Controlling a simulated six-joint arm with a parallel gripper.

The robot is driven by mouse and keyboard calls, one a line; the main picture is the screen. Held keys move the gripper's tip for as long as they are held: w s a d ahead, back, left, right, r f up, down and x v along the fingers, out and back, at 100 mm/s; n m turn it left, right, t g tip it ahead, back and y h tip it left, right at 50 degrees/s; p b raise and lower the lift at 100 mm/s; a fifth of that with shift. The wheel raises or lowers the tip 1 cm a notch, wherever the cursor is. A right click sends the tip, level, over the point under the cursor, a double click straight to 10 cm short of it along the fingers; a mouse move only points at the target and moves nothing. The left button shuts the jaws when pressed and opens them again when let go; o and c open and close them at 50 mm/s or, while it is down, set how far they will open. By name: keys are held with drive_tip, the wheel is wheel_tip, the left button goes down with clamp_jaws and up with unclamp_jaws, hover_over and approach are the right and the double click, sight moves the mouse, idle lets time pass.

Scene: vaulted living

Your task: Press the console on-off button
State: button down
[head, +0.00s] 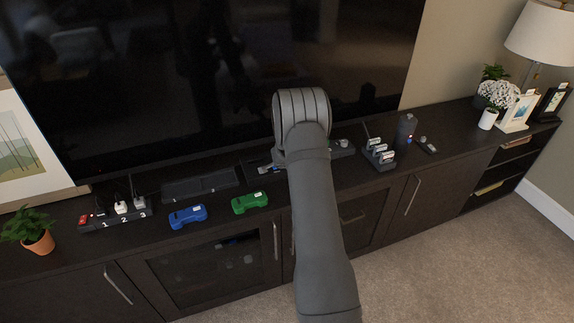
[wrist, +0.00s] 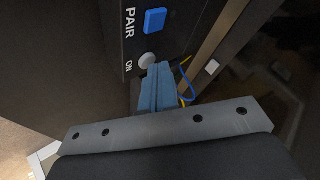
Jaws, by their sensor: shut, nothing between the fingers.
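In the wrist view a dark console panel (wrist: 178,32) carries a round grey button (wrist: 147,60) labelled ON. A square blue button (wrist: 155,20) labelled PAIR is beside it. My gripper (wrist: 160,70) is shut, with its blue-grey fingers together and nothing between them. Its tips are right at the edge of the ON button, overlapping it slightly in the picture. I cannot tell whether they touch it. In the head view my arm hides the gripper and most of the console.
Blue and yellow cables (wrist: 187,82) run close to the fingers. On the dark cabinet are a power strip (head: 113,219), a blue controller (head: 188,216), a green controller (head: 249,202) and a charging dock (head: 381,158). A large television (head: 130,70) stands behind.

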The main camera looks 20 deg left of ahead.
drive_tip(key=shift+f, duration=0.25)
drive_tip(key=shift+r, duration=0.1)
idle(0.4)
drive_tip(key=shift+r, duration=0.75)
drive_tip(key=shift+r, duration=2.5)
drive_tip(key=shift+f, duration=0.1)
drive_tip(key=shift+r, duration=1.95)
